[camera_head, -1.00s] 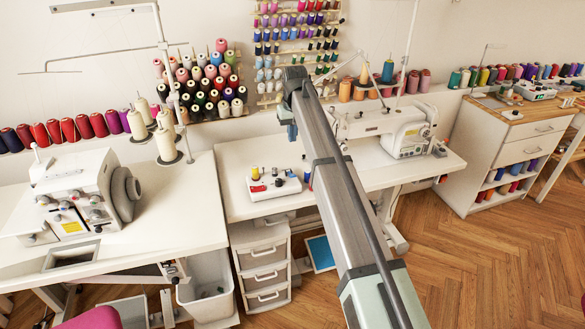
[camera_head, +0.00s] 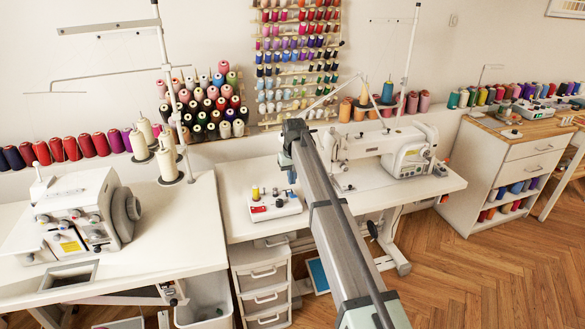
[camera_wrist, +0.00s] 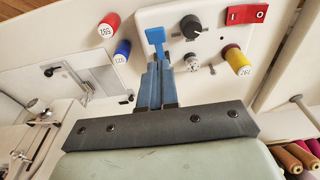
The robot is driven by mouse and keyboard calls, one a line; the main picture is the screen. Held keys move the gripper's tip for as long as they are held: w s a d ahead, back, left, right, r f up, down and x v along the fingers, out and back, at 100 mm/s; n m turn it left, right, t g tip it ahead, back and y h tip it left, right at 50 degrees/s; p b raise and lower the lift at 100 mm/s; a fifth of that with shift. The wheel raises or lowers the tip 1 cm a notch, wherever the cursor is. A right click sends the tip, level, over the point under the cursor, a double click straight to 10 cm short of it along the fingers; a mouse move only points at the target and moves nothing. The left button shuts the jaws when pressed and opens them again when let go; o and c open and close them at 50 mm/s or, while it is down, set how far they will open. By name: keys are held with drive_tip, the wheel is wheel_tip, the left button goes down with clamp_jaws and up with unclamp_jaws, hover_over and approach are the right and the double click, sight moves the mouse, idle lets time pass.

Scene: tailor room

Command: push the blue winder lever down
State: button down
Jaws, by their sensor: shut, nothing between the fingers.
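The white winder box (camera_head: 262,212) stands on the middle table. In the wrist view its blue lever (camera_wrist: 155,37) has a flat square paddle on a thin stem. My gripper (camera_wrist: 157,68) is shut and empty, its blue fingers close together. The fingertips lie just below the paddle in that picture and overlap the lower stem; I cannot tell whether they touch. In the head view my gripper (camera_head: 291,178) is above the right end of the box, and I cannot make out the lever there.
Around the lever are a black knob (camera_wrist: 190,26), a red switch (camera_wrist: 247,14), a yellow spool (camera_wrist: 237,60), a red spool (camera_wrist: 108,25) and a blue spool (camera_wrist: 122,51). A white sewing machine (camera_head: 385,150) stands to the right.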

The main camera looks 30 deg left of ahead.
sight(293, 196)
drive_tip(key=shift+s+d+f, duration=0.2)
drive_tip(key=shift+f, duration=0.35)
drive_tip(key=shift+s+d+f, duration=0.2)
drive_tip(key=shift+f, duration=0.35)
drive_tip(key=shift+s+d+f, duration=0.15)
drive_tip(key=shift+f, duration=0.6)
